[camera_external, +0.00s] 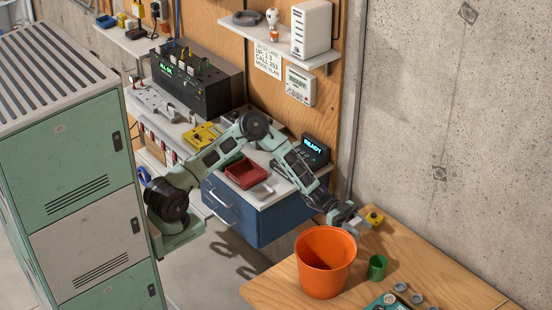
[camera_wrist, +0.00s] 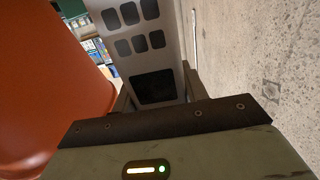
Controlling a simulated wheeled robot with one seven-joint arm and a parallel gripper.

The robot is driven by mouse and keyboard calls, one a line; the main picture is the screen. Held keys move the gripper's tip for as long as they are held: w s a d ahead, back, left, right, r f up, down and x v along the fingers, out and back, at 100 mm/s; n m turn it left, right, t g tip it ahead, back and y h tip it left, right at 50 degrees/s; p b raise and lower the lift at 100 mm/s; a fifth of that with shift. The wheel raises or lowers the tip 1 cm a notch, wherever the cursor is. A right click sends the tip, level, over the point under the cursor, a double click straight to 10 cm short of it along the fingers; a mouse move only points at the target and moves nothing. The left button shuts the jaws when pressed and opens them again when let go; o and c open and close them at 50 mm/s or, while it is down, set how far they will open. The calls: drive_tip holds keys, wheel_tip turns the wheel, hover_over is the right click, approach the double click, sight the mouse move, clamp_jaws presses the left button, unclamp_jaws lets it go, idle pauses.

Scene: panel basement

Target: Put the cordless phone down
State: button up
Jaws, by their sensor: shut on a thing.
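The cordless phone (camera_wrist: 150,55) is light grey with dark keys and a dark screen. It stands between the fingers of my gripper (camera_wrist: 157,90) in the wrist view, and the gripper is shut on it. In the external view my gripper (camera_external: 350,218) is low over the far left part of the wooden table (camera_external: 425,258), just behind the orange bucket. The phone is hard to make out there, and I cannot tell whether it touches the table.
The orange bucket (camera_external: 322,280) is close beside my gripper and fills the left of the wrist view (camera_wrist: 45,90). The concrete wall (camera_external: 450,120) rises behind. Bare tabletop lies to the right.

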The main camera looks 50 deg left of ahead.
drive_tip(key=shift+f, duration=0.2)
drive_tip(key=shift+f+b, duration=0.15)
drive_tip(key=shift+b, duration=0.15)
drive_tip(key=o, duration=1.4)
drive_tip(key=shift+r, duration=0.25)
drive_tip(key=a+b, duration=0.2)
drive_tip(key=a, duration=1)
